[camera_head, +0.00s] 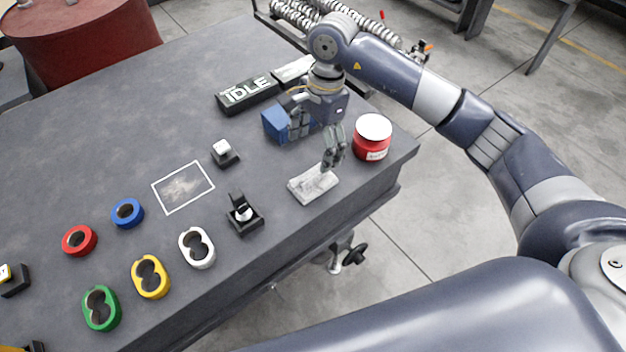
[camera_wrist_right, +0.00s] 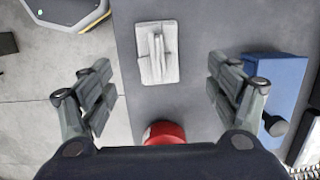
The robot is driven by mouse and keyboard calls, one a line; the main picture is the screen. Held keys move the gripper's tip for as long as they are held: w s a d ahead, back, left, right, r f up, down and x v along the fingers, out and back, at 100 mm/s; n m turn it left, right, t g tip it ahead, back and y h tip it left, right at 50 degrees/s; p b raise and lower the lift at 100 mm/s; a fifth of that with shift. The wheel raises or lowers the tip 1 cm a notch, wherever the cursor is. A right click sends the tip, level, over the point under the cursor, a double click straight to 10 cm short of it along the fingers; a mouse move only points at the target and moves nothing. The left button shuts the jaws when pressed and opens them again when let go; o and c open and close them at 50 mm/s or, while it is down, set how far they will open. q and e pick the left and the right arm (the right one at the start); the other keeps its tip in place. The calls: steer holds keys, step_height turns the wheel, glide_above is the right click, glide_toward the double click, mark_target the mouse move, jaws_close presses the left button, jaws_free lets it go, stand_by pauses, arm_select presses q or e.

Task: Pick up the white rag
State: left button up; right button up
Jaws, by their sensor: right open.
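The white rag (camera_head: 312,187) lies folded on the grey table near its right front edge, with a raised fold standing up in its middle. My right gripper (camera_head: 318,140) points down above the table, just behind the rag in the head view; one finger hides a little of the rag's upper part. In the right wrist view my right gripper (camera_wrist_right: 163,92) is open and empty. The white rag (camera_wrist_right: 157,70) shows there ahead of the fingers, apart from both. My left gripper is not in view.
A red jar with a white lid (camera_head: 371,138) stands close right of the gripper, and a blue box (camera_head: 278,125) close left. A black IDLE sign (camera_head: 248,95) lies behind. Black holders (camera_head: 243,217) and coloured rings (camera_head: 197,247) stand left of the rag.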

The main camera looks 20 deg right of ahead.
mark_target(314, 174)
steer(key=shift+d+f, duration=0.25)
steer(key=shift+d, duration=0.05)
steer(key=f, duration=0.4)
steer(key=shift+s+a+f+p, duration=0.1)
steer(key=shift+a+f+p, duration=0.15)
steer(key=shift+f+p, duration=0.05)
steer(key=shift+a+f, duration=0.1)
steer(key=shift+f, duration=0.5)
steer(key=f, duration=0.2)
steer(key=f+p, duration=0.1)
steer(key=f, duration=0.1)
steer(key=shift+s+a+f, duration=0.15)
steer(key=shift+a, duration=0.05)
steer(key=shift+c, duration=0.3)
steer(key=c, duration=1.1)
